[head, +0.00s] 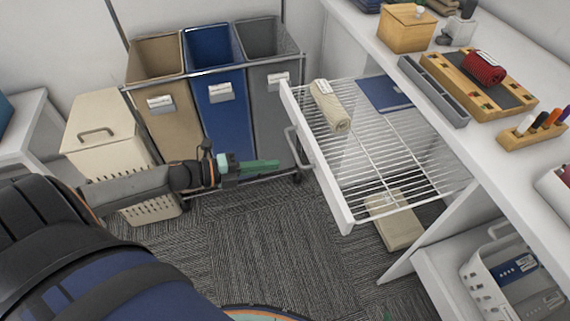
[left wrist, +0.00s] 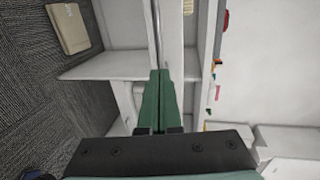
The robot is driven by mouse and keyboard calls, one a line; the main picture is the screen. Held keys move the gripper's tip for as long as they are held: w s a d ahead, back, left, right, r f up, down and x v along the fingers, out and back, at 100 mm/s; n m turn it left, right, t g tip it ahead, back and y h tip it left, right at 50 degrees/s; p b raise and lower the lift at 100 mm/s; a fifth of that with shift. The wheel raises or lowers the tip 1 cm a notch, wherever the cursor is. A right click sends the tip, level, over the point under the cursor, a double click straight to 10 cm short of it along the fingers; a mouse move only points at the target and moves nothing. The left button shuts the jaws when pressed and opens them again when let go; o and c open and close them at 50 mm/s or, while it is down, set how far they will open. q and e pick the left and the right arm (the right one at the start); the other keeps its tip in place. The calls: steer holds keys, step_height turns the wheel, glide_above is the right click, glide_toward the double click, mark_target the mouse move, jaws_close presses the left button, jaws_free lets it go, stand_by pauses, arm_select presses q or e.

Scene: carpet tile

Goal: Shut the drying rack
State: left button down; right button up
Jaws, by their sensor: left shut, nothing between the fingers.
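The drying rack (head: 385,165) is a white wire drawer that stands pulled out from under the counter at the right. Its white front panel (head: 322,170) has a grey bar handle (head: 299,148) on the outer face. A rolled beige cloth (head: 331,106) and a flat blue item (head: 384,94) lie on the wires. My left gripper (head: 277,164) is shut and empty, left of the handle and apart from it. Its green fingers also show closed together in the left wrist view (left wrist: 158,75). Only a small green tip, perhaps of my right gripper (head: 388,315), shows at the bottom edge.
Tan, blue and grey bins (head: 218,95) stand in a frame behind my left gripper, with a cream hamper (head: 103,130) at left. A beige block (head: 396,222) lies on the floor below the rack. Carpet (head: 262,235) in front is clear. The counter (head: 440,115) holds trays.

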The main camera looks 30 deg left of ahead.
arm_select(q)
steer(key=shift+x, duration=2.25)
arm_select(e)
steer(key=shift+a+f, duration=0.15)
